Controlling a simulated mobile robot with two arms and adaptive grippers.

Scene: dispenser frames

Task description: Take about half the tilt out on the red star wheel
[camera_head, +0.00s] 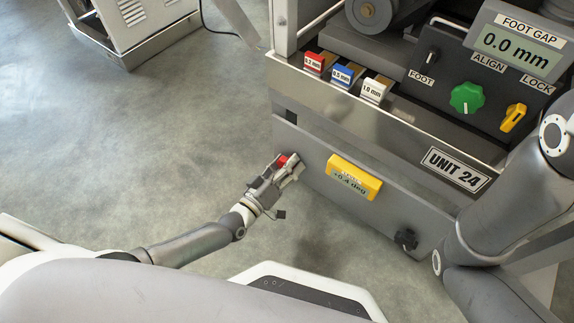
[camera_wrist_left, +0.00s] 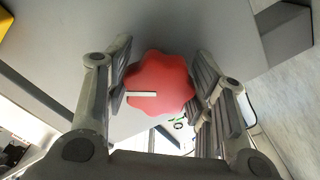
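The red star wheel (camera_head: 283,160) sits on the lower front face of the grey machine base, towards its left end. In the left wrist view the wheel (camera_wrist_left: 160,82) fills the space between the finger pads, its white mark pointing left. My left gripper (camera_head: 287,167) is around it, with a pad against each side; in the head view it hides most of the wheel. The yellow tilt readout (camera_head: 354,178) to its right seems to show +0.4 deg, in small print. My right arm shows at the right, but its gripper is out of view.
A dark knob (camera_head: 406,240) sits farther right on the base. Above are red (camera_head: 314,63), blue (camera_head: 342,75) and white (camera_head: 375,90) gauge blocks, a green knob (camera_head: 467,97), a yellow lock lever (camera_head: 513,117) and a FOOT GAP display (camera_head: 517,48) reading 0.0 mm.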

